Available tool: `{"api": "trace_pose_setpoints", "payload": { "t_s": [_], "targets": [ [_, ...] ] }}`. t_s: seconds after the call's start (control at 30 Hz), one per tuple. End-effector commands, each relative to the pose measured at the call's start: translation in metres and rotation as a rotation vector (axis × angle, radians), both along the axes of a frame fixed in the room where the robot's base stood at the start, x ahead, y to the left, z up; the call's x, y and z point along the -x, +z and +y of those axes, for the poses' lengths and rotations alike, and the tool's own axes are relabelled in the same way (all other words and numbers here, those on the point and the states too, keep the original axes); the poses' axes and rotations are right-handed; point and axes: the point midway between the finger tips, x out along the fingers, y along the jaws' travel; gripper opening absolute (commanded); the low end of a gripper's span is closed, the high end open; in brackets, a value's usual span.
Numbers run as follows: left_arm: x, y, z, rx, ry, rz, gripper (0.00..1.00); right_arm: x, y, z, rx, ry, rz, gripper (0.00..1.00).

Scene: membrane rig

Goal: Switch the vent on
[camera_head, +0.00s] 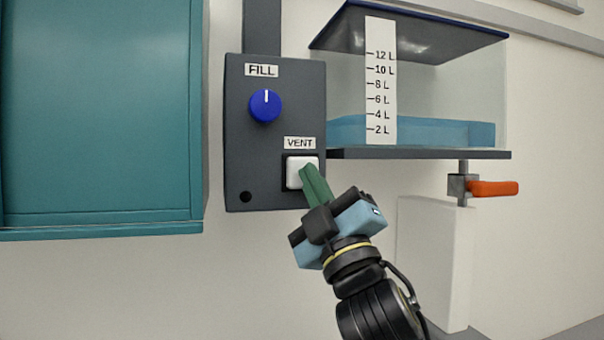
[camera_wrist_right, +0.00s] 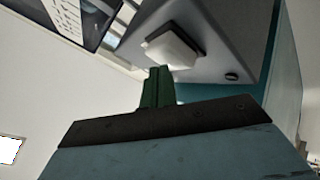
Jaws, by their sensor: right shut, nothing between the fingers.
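The vent switch (camera_head: 301,172) is a white square rocker in a dark frame under the VENT label (camera_head: 300,143), low on the right of a grey control box (camera_head: 240,140). My right gripper (camera_head: 306,172) is shut and empty, its green fingertips at the switch's lower right edge in the head view. In the right wrist view the white switch (camera_wrist_right: 174,47) shows just beyond the green fingers (camera_wrist_right: 158,72). I cannot tell whether they touch it. The dark round spot (camera_head: 245,197) at the box's lower left looks unlit. My left gripper is out of view.
A blue FILL knob (camera_head: 265,105) sits above the switch, its white mark pointing up. A clear tank (camera_head: 450,95) with blue water to about the 3 L mark stands right. An orange-handled valve (camera_head: 492,188) hangs below it. A teal cabinet (camera_head: 100,110) is left.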

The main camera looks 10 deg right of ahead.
Motion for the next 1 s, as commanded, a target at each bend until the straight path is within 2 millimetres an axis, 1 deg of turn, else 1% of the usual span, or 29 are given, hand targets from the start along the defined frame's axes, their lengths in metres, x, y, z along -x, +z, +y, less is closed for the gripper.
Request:
{"api": "trace_pose_setpoints", "payload": {
  "t_s": [0.47,0.8,1.0],
  "targets": [
    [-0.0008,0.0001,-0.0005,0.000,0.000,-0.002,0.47,-0.0001,0.0000,-0.0001,0.000,0.000,0.000,0.00],
    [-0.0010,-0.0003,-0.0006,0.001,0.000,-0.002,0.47,-0.0090,0.0003,0.0003,0.000,0.000,0.000,0.00],
    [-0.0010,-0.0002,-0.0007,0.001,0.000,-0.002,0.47,-0.0092,0.0003,0.0002,0.000,0.000,0.000,0.00]
  ]
}}
